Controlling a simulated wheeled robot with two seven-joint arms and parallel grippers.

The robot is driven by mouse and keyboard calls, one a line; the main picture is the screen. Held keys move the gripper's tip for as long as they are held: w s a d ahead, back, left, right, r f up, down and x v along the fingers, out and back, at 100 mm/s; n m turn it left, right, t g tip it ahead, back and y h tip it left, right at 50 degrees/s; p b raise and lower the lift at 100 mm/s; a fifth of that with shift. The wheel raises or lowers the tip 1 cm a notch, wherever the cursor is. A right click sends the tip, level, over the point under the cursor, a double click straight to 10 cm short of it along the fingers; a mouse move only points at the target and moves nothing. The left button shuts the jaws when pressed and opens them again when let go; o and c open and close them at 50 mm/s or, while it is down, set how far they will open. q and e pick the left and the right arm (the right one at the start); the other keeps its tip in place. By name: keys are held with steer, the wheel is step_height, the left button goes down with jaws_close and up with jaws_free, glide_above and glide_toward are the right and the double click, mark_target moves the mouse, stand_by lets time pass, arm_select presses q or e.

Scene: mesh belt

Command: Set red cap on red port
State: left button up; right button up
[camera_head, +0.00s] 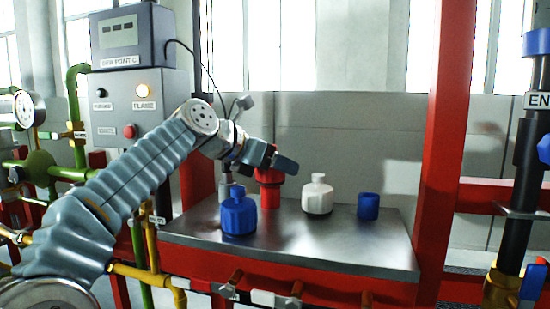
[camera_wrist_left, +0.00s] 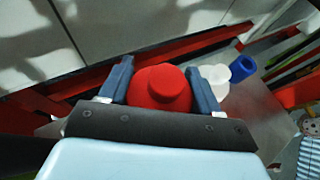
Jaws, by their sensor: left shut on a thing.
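My left gripper (camera_head: 272,163) reaches in from the left over the metal shelf. It is shut on the red cap (camera_wrist_left: 165,88), whose round knob and wider body show between the fingers in the left wrist view. In the head view a red piece (camera_head: 270,195) shows under the gripper, wider at the top and narrower below, down towards the shelf. The lower part looks like the red port; the gripper partly covers the upper part. I cannot tell whether cap and port touch or are apart. My right gripper is not in view.
The metal shelf (camera_head: 350,243) also holds a blue knobbed piece (camera_head: 238,215) at front left, a white knobbed piece (camera_head: 317,197) and a blue cylinder (camera_head: 368,206) to the right. Red posts (camera_head: 447,130) flank the shelf. A grey control box (camera_head: 140,100) stands at left.

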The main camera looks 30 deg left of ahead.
mark_target(259, 181)
arm_select(q)
steer(key=shift+f+b, duration=1.75)
steer(key=shift+f, duration=0.3)
steer(key=shift+r+p, duration=0.1)
steer(key=shift+p, duration=0.35)
steer(key=shift+f+b, duration=0.3)
steer(key=shift+f, duration=0.4)
steer(key=o, duration=0.8)
steer(key=shift+p+v, duration=0.5)
steer(key=shift+v, duration=2.05)
steer(key=shift+p+v, duration=0.75)
steer(key=shift+v, duration=2.25)
